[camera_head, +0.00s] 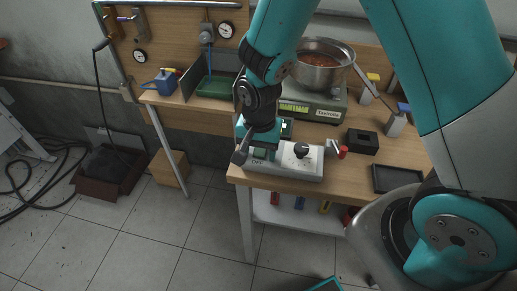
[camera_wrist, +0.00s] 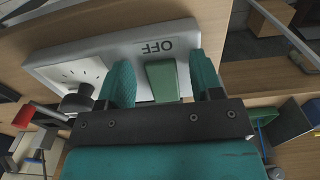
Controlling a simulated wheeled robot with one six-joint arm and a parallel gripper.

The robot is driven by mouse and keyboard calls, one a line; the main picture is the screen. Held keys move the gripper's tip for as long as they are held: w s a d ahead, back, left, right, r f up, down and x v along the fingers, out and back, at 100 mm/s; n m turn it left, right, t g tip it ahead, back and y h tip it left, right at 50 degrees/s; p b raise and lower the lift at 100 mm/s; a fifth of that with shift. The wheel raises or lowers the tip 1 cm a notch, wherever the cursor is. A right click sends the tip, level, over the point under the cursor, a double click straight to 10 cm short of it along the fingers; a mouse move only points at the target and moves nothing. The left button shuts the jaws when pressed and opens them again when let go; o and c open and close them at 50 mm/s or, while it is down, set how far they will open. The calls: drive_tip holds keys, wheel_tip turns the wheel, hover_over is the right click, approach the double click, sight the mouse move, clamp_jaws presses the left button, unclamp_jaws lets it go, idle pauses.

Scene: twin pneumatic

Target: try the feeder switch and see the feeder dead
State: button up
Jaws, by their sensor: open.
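A pale switch box (camera_head: 312,165) lies at the front left edge of the wooden bench. It carries a black knob (camera_head: 301,150) and the printed word OFF. In the wrist view a green switch piece (camera_wrist: 162,82) stands on the box (camera_wrist: 60,55) beside the upside-down OFF. My gripper (camera_wrist: 160,85) is open, with one teal finger on each side of the green piece. Whether a finger touches it I cannot tell. In the head view my gripper (camera_head: 262,148) is over the box's left end and hides part of it. Which object is the feeder I cannot tell.
A metal pot (camera_head: 320,72) stands on a scale (camera_head: 312,104) with a lit display behind the box. A red-tipped lever (camera_head: 341,152), a black block (camera_head: 363,141) and a dark tray (camera_head: 397,178) lie to the right. A green bin (camera_head: 215,87) is at back left.

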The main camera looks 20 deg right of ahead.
drive_tip(key=c, duration=0.9)
drive_tip(key=shift+w+d+r+g+y+p, duration=0.2)
drive_tip(key=shift+r+g+y+p, duration=0.35)
drive_tip(key=shift+p, duration=0.6)
drive_tip(key=shift+c, duration=0.2)
drive_tip(key=shift+w+d+g+y+p, duration=0.1)
drive_tip(key=shift+g+y+p, duration=0.15)
drive_tip(key=shift+g+p, duration=0.3)
drive_tip(key=shift+w+f+g+y, duration=0.15)
drive_tip(key=shift+g+y, duration=0.45)
drive_tip(key=shift+g, duration=0.2)
drive_tip(key=o, duration=0.9)
drive_tip(key=shift+o, duration=0.2)
drive_tip(key=b+v, duration=0.1)
drive_tip(key=v, duration=1.6)
drive_tip(key=shift+r, duration=0.25)
